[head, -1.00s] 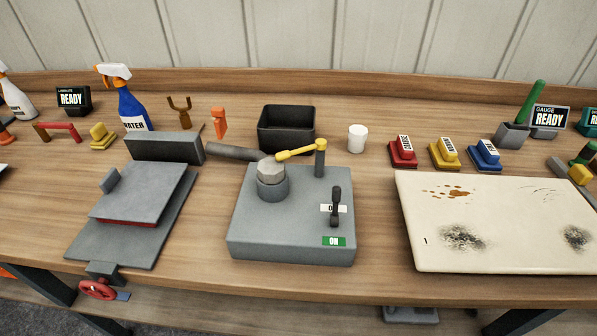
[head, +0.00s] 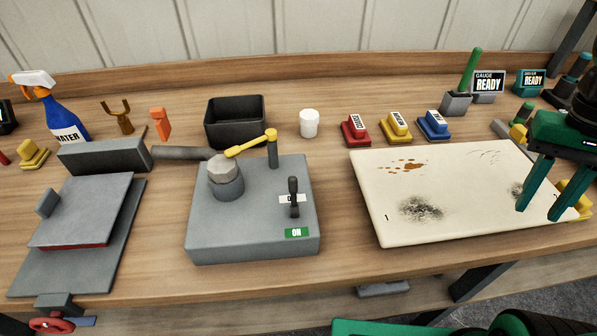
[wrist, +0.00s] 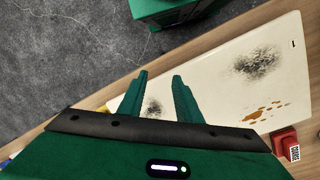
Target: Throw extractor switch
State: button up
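The extractor unit is a grey box (head: 250,235) on the bench, left of centre in the head view. A dark switch lever (head: 293,197) stands up on its right half, between a partly hidden white label and a green ON label (head: 297,233). A hex-topped knob (head: 224,172) and a yellow arm on a post (head: 250,146) are also on the box. My gripper (head: 538,202) is at the far right, over the right end of the cream panel, well away from the lever. Its green fingers are apart and empty, also in the wrist view (wrist: 160,78).
The stained cream panel (head: 450,180) lies between my gripper and the grey box. Red (head: 354,131), yellow (head: 395,127) and blue (head: 433,126) blocks sit behind it. A black bin (head: 235,122) and white cup (head: 309,123) stand behind the box. A grey clamp (head: 80,225) is at left.

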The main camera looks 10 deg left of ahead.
jog(key=w+a+r+n, duration=0.2)
jog(key=w+a+r, duration=0.1)
jog(key=w+a, duration=0.55)
jog(key=n+g, duration=0.3)
jog(key=n, duration=0.3)
send_near(292, 177)
jog(key=x, duration=1)
jog(key=shift+d, duration=0.1)
grip_shut()
